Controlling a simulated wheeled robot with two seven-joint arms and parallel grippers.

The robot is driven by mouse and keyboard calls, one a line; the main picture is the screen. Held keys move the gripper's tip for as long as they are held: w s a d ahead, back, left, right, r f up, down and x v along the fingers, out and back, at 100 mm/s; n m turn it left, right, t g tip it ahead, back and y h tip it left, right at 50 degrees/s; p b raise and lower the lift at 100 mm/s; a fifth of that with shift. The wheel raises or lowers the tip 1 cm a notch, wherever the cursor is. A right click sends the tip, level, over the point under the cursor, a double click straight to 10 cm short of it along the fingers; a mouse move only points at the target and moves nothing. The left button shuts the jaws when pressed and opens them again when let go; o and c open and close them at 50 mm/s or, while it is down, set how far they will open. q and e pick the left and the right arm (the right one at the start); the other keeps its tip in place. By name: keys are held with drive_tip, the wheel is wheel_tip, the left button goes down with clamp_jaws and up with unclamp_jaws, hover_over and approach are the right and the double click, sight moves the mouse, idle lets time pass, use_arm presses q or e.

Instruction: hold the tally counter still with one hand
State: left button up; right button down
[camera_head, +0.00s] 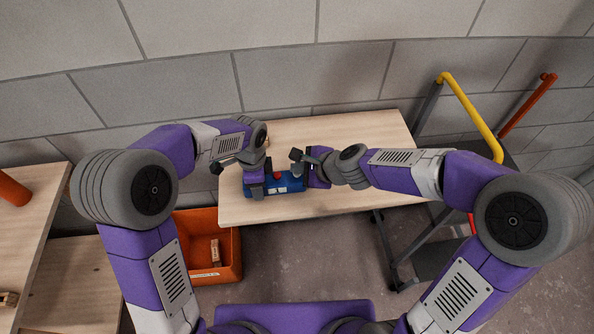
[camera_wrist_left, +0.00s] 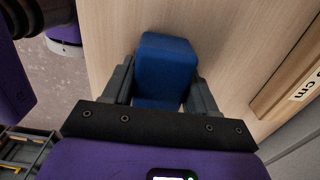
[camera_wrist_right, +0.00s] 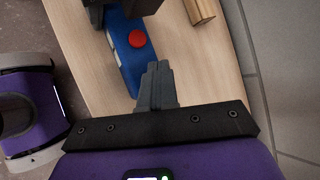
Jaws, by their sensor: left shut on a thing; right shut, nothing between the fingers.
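The tally counter (camera_head: 291,184) is a long blue box with a red button, lying on the wooden table near its front edge. My left gripper (camera_head: 257,190) is shut around its left part; the left wrist view shows the blue body (camera_wrist_left: 165,65) between the two fingers. My right gripper (camera_head: 299,172) is shut and empty at the counter's right part. In the right wrist view its closed fingertips (camera_wrist_right: 158,75) are beside the blue body (camera_wrist_right: 125,65), close to the red button (camera_wrist_right: 137,38). I cannot tell whether they touch it.
A wooden batten lies behind the counter, seen in the right wrist view (camera_wrist_right: 200,10). An orange crate (camera_head: 228,275) holding a labelled batten (camera_head: 215,250) stands front left. A trolley with a yellow handle (camera_head: 470,115) stands right.

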sight(299, 175)
drive_tip(key=shift+r, duration=0.7)
drive_tip(key=shift+r, duration=2.5)
idle(0.5)
wheel_tip(299, 175, up, 4)
drive_tip(key=shift+f, duration=0.1)
idle(0.4)
drive_tip(key=shift+f, duration=4.4)
